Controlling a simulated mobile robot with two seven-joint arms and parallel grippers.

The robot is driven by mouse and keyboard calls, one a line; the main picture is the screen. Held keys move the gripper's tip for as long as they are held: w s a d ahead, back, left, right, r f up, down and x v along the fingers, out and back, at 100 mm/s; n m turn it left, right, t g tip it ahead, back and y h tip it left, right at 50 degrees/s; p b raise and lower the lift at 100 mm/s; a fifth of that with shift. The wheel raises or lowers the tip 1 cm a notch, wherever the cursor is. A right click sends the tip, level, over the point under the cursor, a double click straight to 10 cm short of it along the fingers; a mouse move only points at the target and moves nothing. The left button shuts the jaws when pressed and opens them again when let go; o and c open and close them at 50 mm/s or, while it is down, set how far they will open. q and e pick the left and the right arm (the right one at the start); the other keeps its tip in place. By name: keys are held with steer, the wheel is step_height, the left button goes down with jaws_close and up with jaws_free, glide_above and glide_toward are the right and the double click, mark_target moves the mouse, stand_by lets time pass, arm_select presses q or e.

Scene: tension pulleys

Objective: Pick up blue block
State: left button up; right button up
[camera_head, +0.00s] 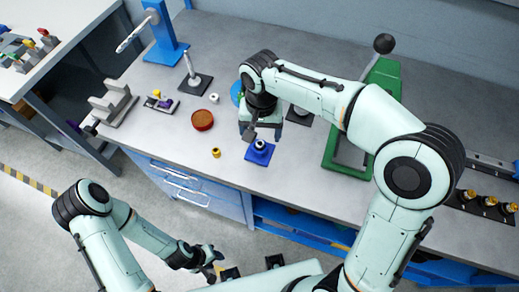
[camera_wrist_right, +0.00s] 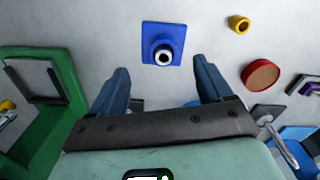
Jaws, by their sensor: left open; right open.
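The blue block (camera_head: 259,153) is a flat blue square base with a raised middle and a light metal ring with a dark centre on top. It sits on the grey bench near the front edge. In the right wrist view the blue block (camera_wrist_right: 151,29) lies just beyond the fingertips, roughly centred between them. My right gripper (camera_head: 263,131) hangs over the bench just behind the block; in the wrist view its two blue-grey fingers (camera_wrist_right: 162,75) are spread with nothing between them touching. My left gripper (camera_head: 214,262) is low in front of the bench, away from the block, open and empty.
A small yellow ring (camera_head: 216,153) and a red round dish (camera_head: 202,120) lie left of the block. A green press (camera_head: 335,150) stands to the right, a blue stand (camera_head: 166,45) at the back left. Bare bench surrounds the block's left and right sides.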

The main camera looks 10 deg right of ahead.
mark_target(260, 143)
steer(key=f, duration=0.5)
steer(key=w+f, duration=0.1)
steer(key=f, duration=0.2)
steer(key=shift+w, duration=0.1)
steer(key=shift+r, duration=0.1)
steer(key=c, duration=1.4)
